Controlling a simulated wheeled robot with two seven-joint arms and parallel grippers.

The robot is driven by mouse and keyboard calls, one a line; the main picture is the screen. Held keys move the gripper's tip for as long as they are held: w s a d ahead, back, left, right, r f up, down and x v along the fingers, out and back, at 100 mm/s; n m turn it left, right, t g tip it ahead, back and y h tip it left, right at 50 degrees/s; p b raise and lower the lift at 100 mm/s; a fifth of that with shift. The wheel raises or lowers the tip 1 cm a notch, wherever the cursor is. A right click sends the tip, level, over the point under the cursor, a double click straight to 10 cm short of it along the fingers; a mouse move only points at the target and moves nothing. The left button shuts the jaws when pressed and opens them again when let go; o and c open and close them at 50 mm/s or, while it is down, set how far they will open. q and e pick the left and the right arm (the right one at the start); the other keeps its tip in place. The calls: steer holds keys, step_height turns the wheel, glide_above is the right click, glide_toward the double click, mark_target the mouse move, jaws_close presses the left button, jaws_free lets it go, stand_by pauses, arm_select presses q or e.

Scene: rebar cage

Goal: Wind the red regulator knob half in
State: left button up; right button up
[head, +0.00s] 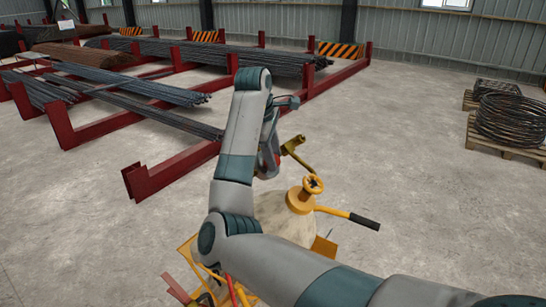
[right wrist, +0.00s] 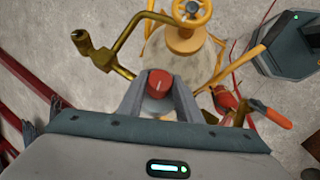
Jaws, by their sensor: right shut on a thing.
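The red regulator knob (right wrist: 160,82) shows in the right wrist view, between the fingertips of my right gripper (right wrist: 160,92). That gripper is shut on it, with a grey finger on each side. A pale line marks the knob's face. In the head view my right gripper (head: 268,163) is beside the pale tank, mostly hidden by my arm, and I cannot make out the knob there. How far the knob is wound in cannot be told. My left gripper is not in view.
A brass crank-shaped fitting (right wrist: 122,45) is close to the left finger. The pale tank (head: 283,216) has a yellow handwheel (head: 313,184) and a black-gripped yellow handle (head: 350,216). Red racks of rebar (head: 165,175) stand behind. Coiled wire (head: 510,118) lies on a pallet at right.

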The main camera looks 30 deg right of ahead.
steer(key=shift+d+f+m+g+y, duration=0.1)
steer(key=shift+f+m+g+y, duration=0.1)
steer(key=shift+m+g+y, duration=0.7)
steer(key=o, duration=1)
steer(key=shift+d, duration=0.1)
steer(key=shift+o, duration=0.2)
steer(key=shift+r, duration=0.2)
steer(key=shift+w+r+b, duration=0.1)
steer(key=shift+r+b, duration=0.2)
steer(key=shift+r, duration=0.45)
step_height(320, 180, up, 15)
steer(key=a+b, duration=0.2)
steer(key=b, duration=0.1)
steer(key=shift+r+b, duration=0.2)
steer(key=shift+b, duration=0.15)
